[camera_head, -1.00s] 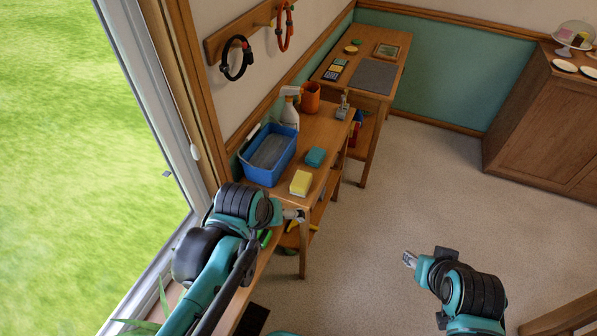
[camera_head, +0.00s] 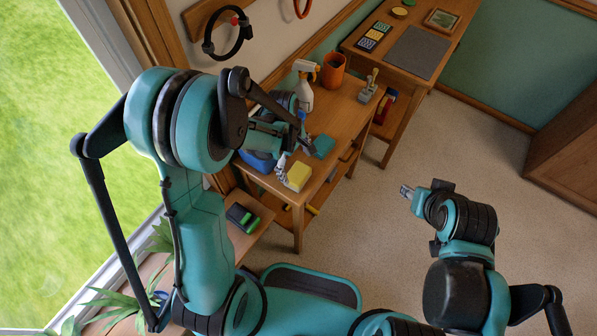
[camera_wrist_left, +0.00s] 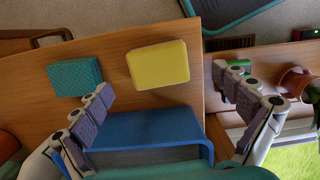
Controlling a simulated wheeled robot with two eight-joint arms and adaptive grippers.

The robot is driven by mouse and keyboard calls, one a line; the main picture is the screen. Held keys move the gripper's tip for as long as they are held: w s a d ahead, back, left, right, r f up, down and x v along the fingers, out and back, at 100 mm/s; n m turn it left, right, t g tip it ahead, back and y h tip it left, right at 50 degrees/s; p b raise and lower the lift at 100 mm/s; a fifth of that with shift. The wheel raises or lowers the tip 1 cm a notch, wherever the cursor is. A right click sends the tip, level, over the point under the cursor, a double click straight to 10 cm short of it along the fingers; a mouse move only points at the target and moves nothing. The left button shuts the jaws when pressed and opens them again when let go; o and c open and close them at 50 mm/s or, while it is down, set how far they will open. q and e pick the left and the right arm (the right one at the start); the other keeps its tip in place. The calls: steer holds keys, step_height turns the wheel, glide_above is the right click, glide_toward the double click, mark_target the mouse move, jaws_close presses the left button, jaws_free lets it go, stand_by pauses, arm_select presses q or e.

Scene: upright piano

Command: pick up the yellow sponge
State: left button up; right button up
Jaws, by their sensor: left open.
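The yellow sponge (camera_head: 298,177) lies on the wooden table (camera_head: 337,108), near its front edge. In the left wrist view the yellow sponge (camera_wrist_left: 158,64) shows whole, ahead of and between the spread fingers. My left gripper (camera_head: 294,154) is open and empty, just above and beside the sponge; in its wrist view (camera_wrist_left: 162,88) both fingers show apart, and I see no contact. My right gripper (camera_head: 406,191) hangs over the floor, away from the table; its jaws are too small to judge.
A teal sponge (camera_head: 323,146) lies beside the yellow one. A blue tub (camera_wrist_left: 150,130) stands close by, partly hidden by my arm in the head view. A spray bottle (camera_head: 304,88) and an orange-brown pitcher (camera_head: 333,70) stand behind. Floor at right is clear.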

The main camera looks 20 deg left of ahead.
mark_target(298, 173)
arm_select(q)
steer(key=f+b, duration=0.1)
steer(key=f, duration=0.3)
steer(key=f+b, duration=0.1)
steer(key=f, duration=0.1)
steer(key=shift+w+d+b, duration=0.1)
steer(key=shift+d+b, duration=0.15)
steer(key=shift+b, duration=0.1)
steer(key=c, duration=1)
